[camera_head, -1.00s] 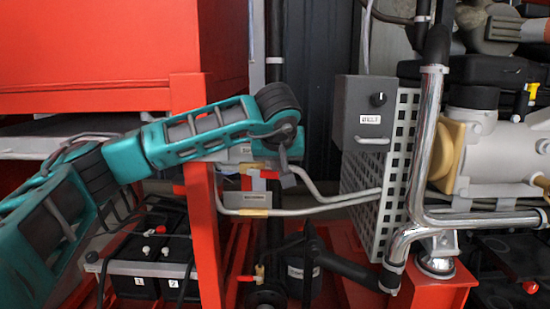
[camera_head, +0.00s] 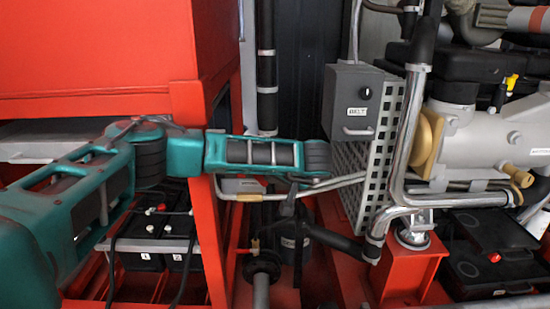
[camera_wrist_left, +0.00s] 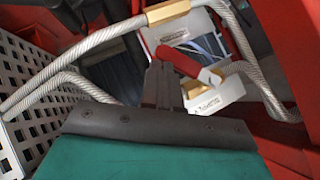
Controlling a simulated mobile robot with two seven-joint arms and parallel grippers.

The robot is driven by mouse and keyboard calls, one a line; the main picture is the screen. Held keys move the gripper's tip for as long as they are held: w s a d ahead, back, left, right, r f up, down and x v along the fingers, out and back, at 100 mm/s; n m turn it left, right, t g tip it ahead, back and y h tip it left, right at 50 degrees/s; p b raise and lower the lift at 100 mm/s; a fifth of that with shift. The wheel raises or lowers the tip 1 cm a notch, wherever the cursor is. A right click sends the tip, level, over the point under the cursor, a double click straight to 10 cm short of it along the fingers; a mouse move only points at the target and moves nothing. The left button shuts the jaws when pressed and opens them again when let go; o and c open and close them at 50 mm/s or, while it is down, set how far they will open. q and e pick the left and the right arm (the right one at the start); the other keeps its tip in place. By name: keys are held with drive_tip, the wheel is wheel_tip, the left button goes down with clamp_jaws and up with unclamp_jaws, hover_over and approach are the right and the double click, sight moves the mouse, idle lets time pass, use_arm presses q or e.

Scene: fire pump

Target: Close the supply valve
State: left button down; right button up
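In the left wrist view, a valve with a red lever (camera_wrist_left: 178,61) sits on a pale metal body with brass fittings, and a labelled white plate (camera_wrist_left: 216,98) is beside it. My left gripper (camera_wrist_left: 161,80) points toward the lever, its fingers close together with nothing visible between them. The fingertips are right by the lever's left end; I cannot tell whether they touch. My right gripper is not in view.
A braided pipe (camera_head: 325,184) runs right to a perforated grey panel (camera_head: 352,165) below a grey control box (camera_head: 352,102). A red frame post (camera_head: 212,240) stands left of the gripper, with batteries (camera_head: 152,250) behind. Chrome pipework (camera_head: 402,140) is at right.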

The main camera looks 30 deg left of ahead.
sight(266, 186)
use_arm(q)
drive_tip(key=f+p, duration=0.1)
drive_tip(key=a+f+p, duration=0.1)
drive_tip(key=shift+s+a+f+y+p, duration=0.1)
drive_tip(key=shift+s+a+y+p, duration=0.15)
drive_tip(key=shift+s+y+p, duration=0.15)
drive_tip(key=shift+a+f+m+g+y+p, duration=0.15)
drive_tip(key=shift+f+m+g+y+p, duration=0.15)
drive_tip(key=shift+m+y, duration=0.2)
drive_tip(key=shift+s+a+f+p, duration=0.3)
drive_tip(key=shift+a, duration=0.05)
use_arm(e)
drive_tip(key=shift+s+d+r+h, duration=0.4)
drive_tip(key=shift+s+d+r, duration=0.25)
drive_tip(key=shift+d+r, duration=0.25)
use_arm(q)
drive_tip(key=shift+f, duration=0.1)
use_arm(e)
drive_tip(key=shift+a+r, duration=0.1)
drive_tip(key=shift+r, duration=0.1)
